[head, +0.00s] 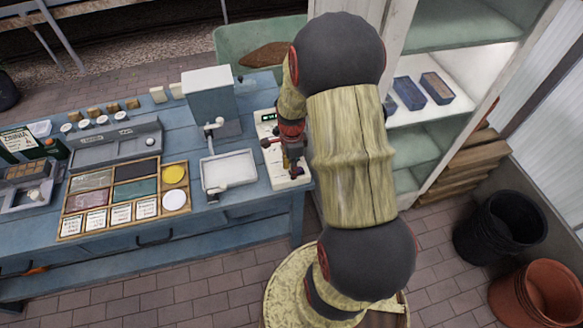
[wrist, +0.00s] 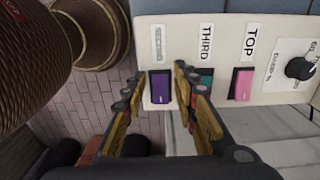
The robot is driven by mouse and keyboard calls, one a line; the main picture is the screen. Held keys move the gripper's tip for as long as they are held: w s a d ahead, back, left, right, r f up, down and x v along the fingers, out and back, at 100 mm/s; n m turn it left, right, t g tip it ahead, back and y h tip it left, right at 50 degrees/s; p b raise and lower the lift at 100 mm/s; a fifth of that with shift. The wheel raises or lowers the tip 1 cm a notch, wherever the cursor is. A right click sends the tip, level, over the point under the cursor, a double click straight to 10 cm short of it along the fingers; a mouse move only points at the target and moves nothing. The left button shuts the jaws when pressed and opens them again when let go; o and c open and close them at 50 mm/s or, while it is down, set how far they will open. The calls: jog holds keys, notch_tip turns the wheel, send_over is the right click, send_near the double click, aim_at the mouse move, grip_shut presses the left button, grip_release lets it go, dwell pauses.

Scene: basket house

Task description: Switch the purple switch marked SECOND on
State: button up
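The purple switch (wrist: 160,88) is on a cream control panel (wrist: 222,70), under a faint label (wrist: 158,43) that is hard to read. A teal switch (wrist: 207,76) marked THIRD and a pink-red switch (wrist: 241,84) marked TOP are to its right. My gripper (wrist: 158,76) is open and empty, its two fingers on either side of the purple switch in the wrist view. The right finger partly covers the teal switch. I cannot tell whether a finger touches the purple switch. In the head view my gripper (head: 293,168) is over the cream panel (head: 270,128) at the bench's right end.
A black knob (wrist: 300,68) is on the panel's right. On the blue bench (head: 150,232) stand a grey device (head: 210,95) with a white tray (head: 229,170) and a wooden sample box (head: 122,217). A shelf (head: 450,110) and a black bucket (head: 500,228) are at right.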

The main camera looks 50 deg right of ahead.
jog(key=c, duration=0.6)
grip_shut()
jog(key=shift+s+d+r+t+y+p, duration=0.2)
jog(key=shift+t+y+p, duration=0.1)
jog(key=shift+y+p, duration=0.35)
jog(key=shift+s+d+f+t+y+b, duration=0.1)
jog(key=shift+d+t+y+b, duration=0.1)
jog(key=shift+t+y, duration=0.25)
jog(key=shift+s+d+t+y+b, duration=0.15)
jog(key=shift+t+y, duration=0.1)
jog(key=shift+y, duration=0.35)
jog(key=shift+t+y, duration=0.3)
jog(key=shift+y, duration=0.1)
jog(key=o, duration=0.8)
grip_release()
jog(key=shift+d, duration=0.1)
jog(key=shift+o, duration=0.2)
